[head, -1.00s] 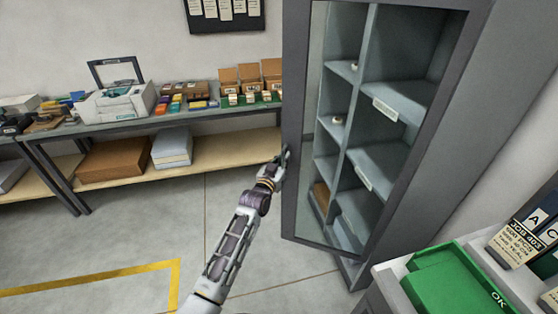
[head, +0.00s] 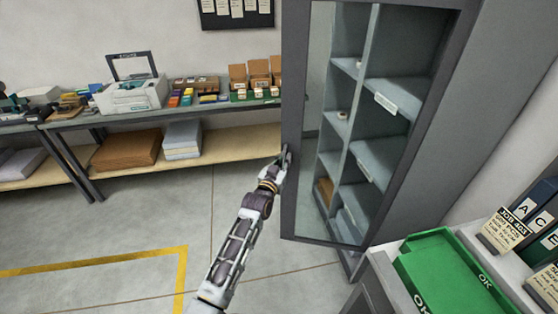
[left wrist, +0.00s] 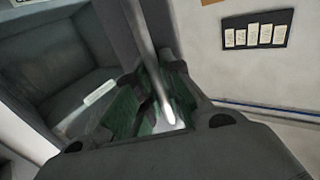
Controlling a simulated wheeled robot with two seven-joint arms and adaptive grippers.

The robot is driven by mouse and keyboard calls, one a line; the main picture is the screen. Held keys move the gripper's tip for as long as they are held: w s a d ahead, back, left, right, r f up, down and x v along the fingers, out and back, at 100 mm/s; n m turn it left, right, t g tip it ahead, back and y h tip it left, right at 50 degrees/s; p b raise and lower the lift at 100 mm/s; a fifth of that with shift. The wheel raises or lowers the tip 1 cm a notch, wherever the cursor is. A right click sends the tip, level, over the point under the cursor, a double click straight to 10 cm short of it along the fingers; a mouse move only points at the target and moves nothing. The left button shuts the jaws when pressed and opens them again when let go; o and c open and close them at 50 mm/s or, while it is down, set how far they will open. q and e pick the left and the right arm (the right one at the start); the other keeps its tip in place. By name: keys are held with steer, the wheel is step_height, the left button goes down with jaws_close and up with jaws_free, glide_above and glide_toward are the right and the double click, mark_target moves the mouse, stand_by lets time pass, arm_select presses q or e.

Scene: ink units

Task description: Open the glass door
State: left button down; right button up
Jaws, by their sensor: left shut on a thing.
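The glass door (head: 292,200) has a dark grey frame and stands in front of a tall grey cabinet (head: 440,180) in the head view. It looks ajar: a strip of pale wall shows through the glass left of the shelves. My left gripper (head: 282,165) is at the door's left frame edge, shut on the handle. In the left wrist view the handle (left wrist: 157,75) is a pale bar running between the green-padded fingers of the left gripper (left wrist: 155,105). The handle is mostly hidden by the gripper in the head view. My right gripper is not in view.
Shelves with labels and a few small items show behind the glass. A green tray (head: 450,275) and binders (head: 515,225) stand at lower right. A workbench (head: 190,109) with boxes and a printer runs along the back wall. The floor left of the door is clear.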

arm_select(q)
steer(key=shift+s+r, duration=0.1)
steer(key=shift+s, duration=0.25)
steer(key=c, duration=1.8)
jaws_free()
steer(key=shift+s, duration=0.1)
steer(key=shift+v, duration=6)
steer(key=shift+a, duration=0.1)
steer(key=shift+c, duration=0.3)
